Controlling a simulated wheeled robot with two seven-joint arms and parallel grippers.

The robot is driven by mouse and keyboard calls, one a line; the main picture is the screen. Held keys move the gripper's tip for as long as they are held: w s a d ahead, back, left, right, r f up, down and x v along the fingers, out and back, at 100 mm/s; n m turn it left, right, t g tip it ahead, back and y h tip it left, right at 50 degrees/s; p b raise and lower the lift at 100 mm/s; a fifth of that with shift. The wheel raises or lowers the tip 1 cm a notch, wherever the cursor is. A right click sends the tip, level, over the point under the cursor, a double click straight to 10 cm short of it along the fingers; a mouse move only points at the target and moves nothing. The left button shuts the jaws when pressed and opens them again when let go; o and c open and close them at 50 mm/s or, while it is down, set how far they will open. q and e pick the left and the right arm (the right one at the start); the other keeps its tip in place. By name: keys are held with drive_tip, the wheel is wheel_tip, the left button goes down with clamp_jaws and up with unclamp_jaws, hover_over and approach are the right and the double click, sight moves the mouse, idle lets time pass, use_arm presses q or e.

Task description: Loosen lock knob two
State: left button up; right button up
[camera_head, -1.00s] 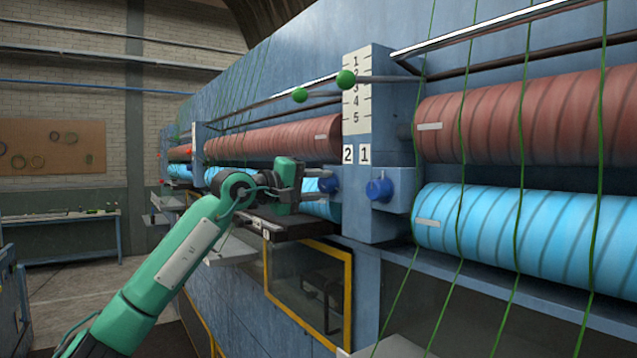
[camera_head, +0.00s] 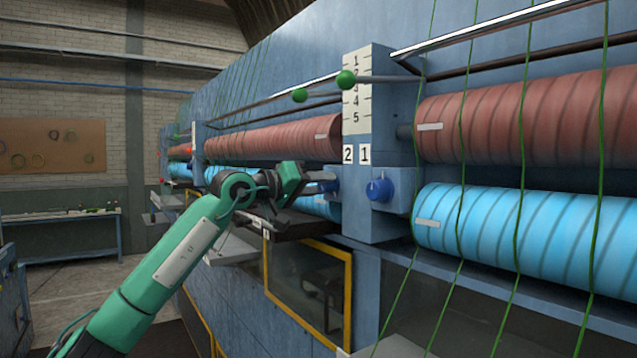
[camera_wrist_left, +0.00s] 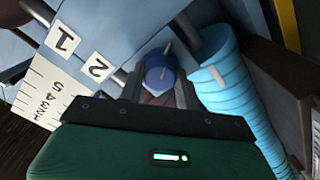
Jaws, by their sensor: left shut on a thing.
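Lock knob two (camera_head: 332,186) is a blue knob on the side of the blue post, below the plate marked 2 (camera_head: 348,155). My left gripper (camera_head: 325,182) reaches it from the left and is shut on it, partly hiding it in the head view. In the left wrist view the blue knob (camera_wrist_left: 160,72) sits between the two fingers, with a pale pointer line on its face. The plate marked 2 (camera_wrist_left: 99,67) is left of it there. A second blue knob (camera_head: 380,187) sits below the plate marked 1 (camera_head: 365,155), untouched. My right gripper is not in view.
Red rollers (camera_head: 530,120) and bright blue rollers (camera_head: 525,235) run along the machine. Green-balled levers (camera_head: 346,80) stick out above the knobs. Green strands (camera_head: 520,165) hang in front at the right. A yellow-framed window (camera_head: 310,290) is below.

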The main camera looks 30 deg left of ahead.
use_arm(q)
drive_tip(key=shift+s+a+r, duration=0.1)
drive_tip(key=shift+a+r, duration=0.05)
drive_tip(key=shift+r, duration=0.15)
drive_tip(key=o, duration=1)
drive_tip(key=shift+f, duration=0.15)
drive_tip(key=b+v, duration=0.5)
drive_tip(key=v, duration=0.8)
drive_tip(key=shift+s+b, duration=0.4)
